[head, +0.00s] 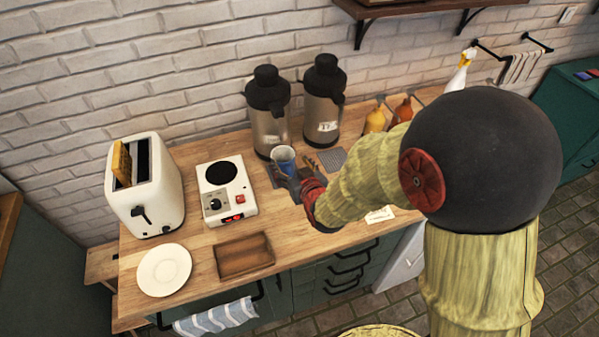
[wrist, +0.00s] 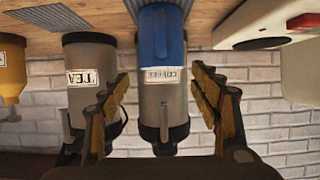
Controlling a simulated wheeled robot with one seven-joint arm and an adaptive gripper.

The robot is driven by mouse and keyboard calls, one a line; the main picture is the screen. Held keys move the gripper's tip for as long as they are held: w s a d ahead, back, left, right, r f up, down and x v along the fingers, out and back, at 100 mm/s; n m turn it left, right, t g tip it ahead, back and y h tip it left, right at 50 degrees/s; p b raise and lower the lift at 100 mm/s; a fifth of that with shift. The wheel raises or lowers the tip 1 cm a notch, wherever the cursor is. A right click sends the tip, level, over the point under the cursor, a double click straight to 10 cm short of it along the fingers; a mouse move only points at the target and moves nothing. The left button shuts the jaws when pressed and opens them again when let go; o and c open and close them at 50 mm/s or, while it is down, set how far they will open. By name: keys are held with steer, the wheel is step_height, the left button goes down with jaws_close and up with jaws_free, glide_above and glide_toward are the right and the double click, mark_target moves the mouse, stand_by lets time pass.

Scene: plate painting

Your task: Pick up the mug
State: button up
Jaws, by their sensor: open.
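In the wrist view, which is upside down, the blue mug (wrist: 160,36) is at the top middle, ahead of the fingers. My gripper (head: 291,178) is at the near side of the mug in the head view, where its fingers are small and hard to make out. In the wrist view my gripper (wrist: 161,82) is open, its fingers spread left and right with nothing gripped. The mug lies in line with the gap between them.
Two dispensers (head: 270,115) (head: 323,105) stand behind the mug. A hot plate (head: 226,190), a toaster (head: 160,190) with bread, a white plate (head: 164,269) and a brown tray (head: 244,256) are to the left. Sauce bottles (head: 375,120) stand at the right. Bare counter lies between the tray and my gripper.

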mark_target(282, 134)
steer(key=shift+o, duration=0.5)
steer(key=shift+f, duration=0.2)
steer(key=shift+o, duration=1.4)
steer(key=shift+x, duration=0.85)
steer(key=shift+b+x, duration=0.8)
steer(key=shift+x, duration=2.2)
steer(key=shift+a+r, duration=0.15)
steer(key=shift+a, duration=0.05)
steer(key=shift+c, duration=0.4)
steer(key=shift+w, duration=0.1)
steer(key=c, duration=1.6)
steer(key=shift+c, duration=0.2)
steer(key=shift+r, duration=0.15)
steer(key=shift+r+p, duration=1.15)
steer(key=shift+r, duration=3.65)
